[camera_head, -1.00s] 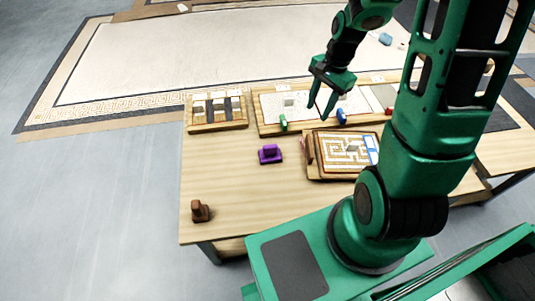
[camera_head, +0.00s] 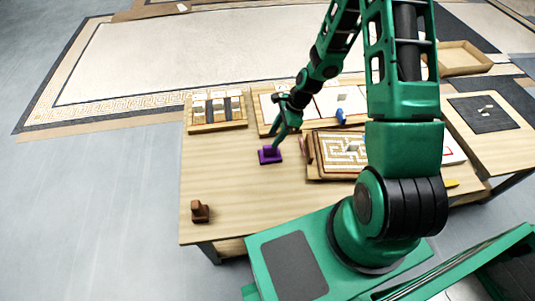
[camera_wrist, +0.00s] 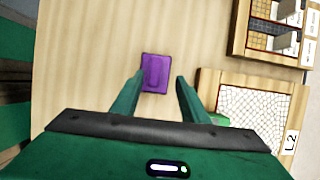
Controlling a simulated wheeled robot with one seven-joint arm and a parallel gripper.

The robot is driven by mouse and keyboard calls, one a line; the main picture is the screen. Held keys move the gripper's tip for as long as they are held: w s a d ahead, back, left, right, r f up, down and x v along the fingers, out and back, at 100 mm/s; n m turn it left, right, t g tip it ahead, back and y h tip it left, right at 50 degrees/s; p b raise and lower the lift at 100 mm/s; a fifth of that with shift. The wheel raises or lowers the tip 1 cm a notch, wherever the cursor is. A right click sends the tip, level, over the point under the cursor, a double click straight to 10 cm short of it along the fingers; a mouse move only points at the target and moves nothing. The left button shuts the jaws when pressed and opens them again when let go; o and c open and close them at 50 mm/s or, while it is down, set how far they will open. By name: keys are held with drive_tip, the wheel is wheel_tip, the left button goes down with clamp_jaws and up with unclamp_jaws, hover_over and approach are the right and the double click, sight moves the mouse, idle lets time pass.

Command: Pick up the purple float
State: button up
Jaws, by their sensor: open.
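The purple float (camera_head: 268,157) lies flat on the wooden table, left of the maze board. It has a rectangular base with a raised grip on top. In the wrist view the purple float (camera_wrist: 155,74) sits just beyond and between the fingertips. My gripper (camera_head: 276,143) is open and points down just above and beside the float in the head view. Whether a finger touches the float I cannot tell.
A maze board (camera_head: 315,168) stands right of the float. A tray with tile samples (camera_head: 217,126) is behind it to the left. A brown block-like tool (camera_head: 200,211) stands at the table's front left.

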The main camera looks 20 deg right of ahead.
sight(270, 151)
drive_tip(key=shift+s+x, duration=0.2)
drive_tip(key=shift+x, duration=1.3)
drive_tip(key=shift+s+x, duration=0.15)
drive_tip(key=shift+x, duration=1.35)
clamp_jaws()
